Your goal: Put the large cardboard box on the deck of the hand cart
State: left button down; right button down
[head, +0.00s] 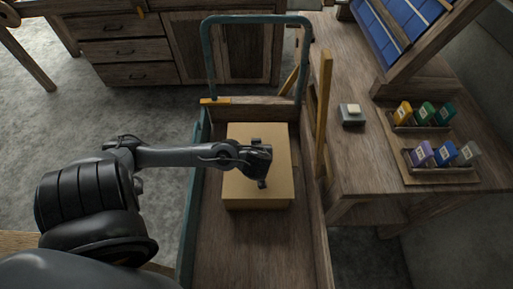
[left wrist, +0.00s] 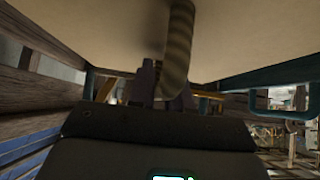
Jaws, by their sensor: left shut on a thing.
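The large cardboard box (head: 245,140) is within the side walls of the hand cart, toward its handle end. Bare wooden deck (head: 250,255) shows in front of the box. Whether the box rests on the deck or hangs just above it cannot be told. My left gripper (head: 261,168) is over the box top, shut on a striped rope-like handle (left wrist: 178,45), seen in the left wrist view. There, the pale box face (left wrist: 80,25) fills the upper part, and the gripper fingers (left wrist: 160,85) are close to it. My right gripper is not in view.
A wooden bench (head: 350,165) stands close on the right with small coloured boxes in trays (head: 440,175). Drawer cabinets (head: 125,50) stand behind. Grey floor is free at the left.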

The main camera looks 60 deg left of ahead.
pick_arm(q)
jog(key=c, duration=1.1)
grip_release()
jog(key=shift+o, duration=0.2)
jog(key=shift+d+r, duration=0.1)
jog(key=shift+r, duration=0.1)
jog(key=p+v, duration=0.4)
jog(key=v, duration=0.7)
jog(key=shift+s+d+r, duration=0.15)
jog(key=shift+d+r, duration=0.05)
jog(key=shift+d, duration=0.05)
